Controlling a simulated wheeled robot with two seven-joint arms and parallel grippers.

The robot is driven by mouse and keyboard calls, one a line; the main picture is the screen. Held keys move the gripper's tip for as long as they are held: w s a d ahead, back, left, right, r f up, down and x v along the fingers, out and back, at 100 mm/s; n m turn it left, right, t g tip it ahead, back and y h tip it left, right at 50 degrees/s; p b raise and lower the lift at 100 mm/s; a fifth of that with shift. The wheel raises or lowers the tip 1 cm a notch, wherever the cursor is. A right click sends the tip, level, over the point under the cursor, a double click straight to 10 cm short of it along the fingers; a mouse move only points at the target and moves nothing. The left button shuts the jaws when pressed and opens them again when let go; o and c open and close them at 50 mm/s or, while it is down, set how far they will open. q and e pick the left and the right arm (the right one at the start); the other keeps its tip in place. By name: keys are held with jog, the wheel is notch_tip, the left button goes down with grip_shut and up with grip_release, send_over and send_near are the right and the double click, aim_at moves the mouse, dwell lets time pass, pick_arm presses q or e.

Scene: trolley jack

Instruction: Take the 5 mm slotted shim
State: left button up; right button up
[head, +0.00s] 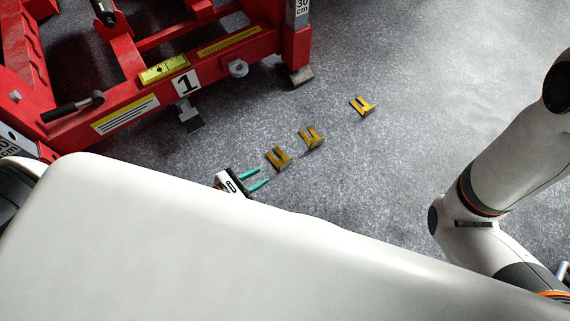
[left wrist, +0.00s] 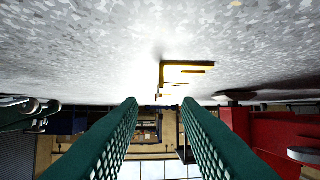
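Three yellow slotted shims lie on the grey floor in the head view: a near one (head: 277,158), a middle one (head: 311,138) and a far one (head: 362,106). No thickness marking is legible, so I cannot tell which is 5 mm. My left gripper (head: 263,177) is open and empty, its teal fingers low near the floor, just short of the near shim and apart from it. In the left wrist view a yellow shim (left wrist: 187,67) shows ahead of the open fingertips, with others partly hidden behind it. My right gripper is out of view.
A red trolley jack frame (head: 130,110) marked 1 stands at the upper left, with a yellow level (head: 164,70) on it and a foot (head: 301,75) on the floor. The floor (head: 430,90) right of the shims is clear.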

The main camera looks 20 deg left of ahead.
aim_at(286, 162)
pick_arm(q)
jog(key=b+x, duration=0.2)
jog(key=x, duration=0.4)
jog(key=shift+w, duration=0.15)
jog(key=b+x, duration=0.3)
jog(key=x, duration=0.2)
jog(key=shift+w+r, duration=0.1)
jog(key=shift+w, duration=0.1)
jog(key=shift+d, duration=0.1)
jog(key=shift+c, duration=0.3)
jog(key=shift+r, duration=0.1)
grip_shut()
